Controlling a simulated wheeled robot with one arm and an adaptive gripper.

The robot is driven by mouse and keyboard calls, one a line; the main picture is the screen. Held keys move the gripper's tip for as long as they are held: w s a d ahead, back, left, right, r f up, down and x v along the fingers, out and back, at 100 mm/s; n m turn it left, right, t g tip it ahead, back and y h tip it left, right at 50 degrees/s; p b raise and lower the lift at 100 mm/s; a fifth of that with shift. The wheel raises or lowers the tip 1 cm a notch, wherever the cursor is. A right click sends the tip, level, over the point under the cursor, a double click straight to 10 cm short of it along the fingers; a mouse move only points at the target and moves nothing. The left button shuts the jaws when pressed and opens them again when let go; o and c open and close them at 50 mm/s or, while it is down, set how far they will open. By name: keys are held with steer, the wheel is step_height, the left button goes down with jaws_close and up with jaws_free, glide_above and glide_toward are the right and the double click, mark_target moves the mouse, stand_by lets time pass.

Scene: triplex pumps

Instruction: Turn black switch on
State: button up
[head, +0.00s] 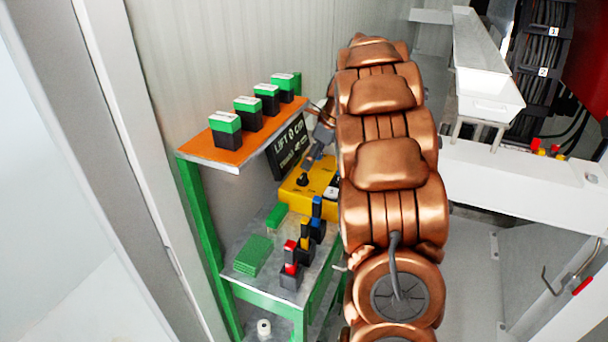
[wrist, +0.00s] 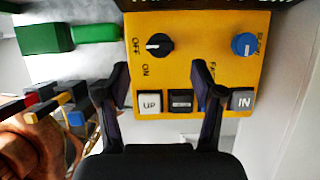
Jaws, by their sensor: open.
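The black switch (wrist: 158,45) is a round knob with a white mark on a yellow control box (wrist: 200,40). OFF and ON are printed at its left side in the wrist view, and its exact setting is hard to read. In the head view the black switch (head: 303,180) is small on the yellow box (head: 322,205), which my arm partly covers. My gripper (wrist: 165,80) is open and empty in the wrist view. Its fingers appear over the box, below the knob in the picture, with the knob between their lines. Contact with the knob is not visible.
The box also has a blue knob (wrist: 244,44), a white UP button (wrist: 149,103), a black button (wrist: 181,101) and a grey IN button (wrist: 242,100). Green blocks (head: 253,254) and colored-topped holders (head: 291,268) stand on the shelf beside it. An orange shelf (head: 213,150) is above.

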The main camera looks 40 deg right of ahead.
mark_target(303, 175)
steer(key=p+x, duration=0.1)
steer(key=x, duration=0.5)
steer(key=shift+w+a+f, duration=0.1)
steer(key=shift+w+f, duration=0.05)
steer(key=shift+f, duration=0.15)
steer(key=c, duration=1.1)
steer(key=shift+c, duration=0.2)
steer(key=n+y, duration=0.1)
steer(key=n, duration=0.1)
steer(key=n+g, duration=0.1)
steer(key=n, duration=0.2)
steer(key=shift+w+f+n+y, duration=0.1)
steer(key=shift+w+n+y, duration=0.05)
steer(key=shift+n+y, duration=0.2)
steer(key=n+g, duration=0.2)
steer(key=n, duration=0.2)
steer(key=shift+y+b, duration=0.35)
steer(key=shift+b, duration=0.05)
steer(key=shift+n+g+b, duration=0.3)
steer(key=shift+n+g, duration=0.1)
steer(key=shift+n, duration=0.65)
